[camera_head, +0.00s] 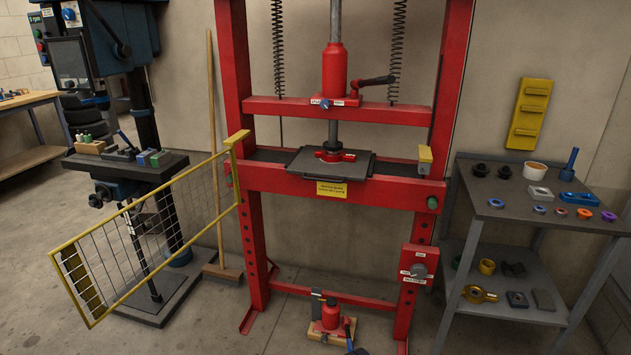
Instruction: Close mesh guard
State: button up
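The mesh guard (150,226) is a yellow-framed wire panel at the left of the red press frame (322,184). It is hinged at the press's left upright and stands swung open, outward to the left and toward me. Its free end has a slatted yellow edge plate (80,283). A small yellow latch block (425,158) sits on the press's right upright. The press front is uncovered, showing a dark plate (330,163) under the ram. My gripper does not show in this view.
A drill press (100,70) stands behind the guard. A grey table with loose parts (530,215) stands at the right. A broom (216,160) leans on the wall beside the press. A red hydraulic jack (331,318) sits at the press base. Floor in front of the guard is clear.

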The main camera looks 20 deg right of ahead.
aim_at(70, 258)
jog(key=i+j+u, duration=0.65)
jog(key=i, duration=0.2)
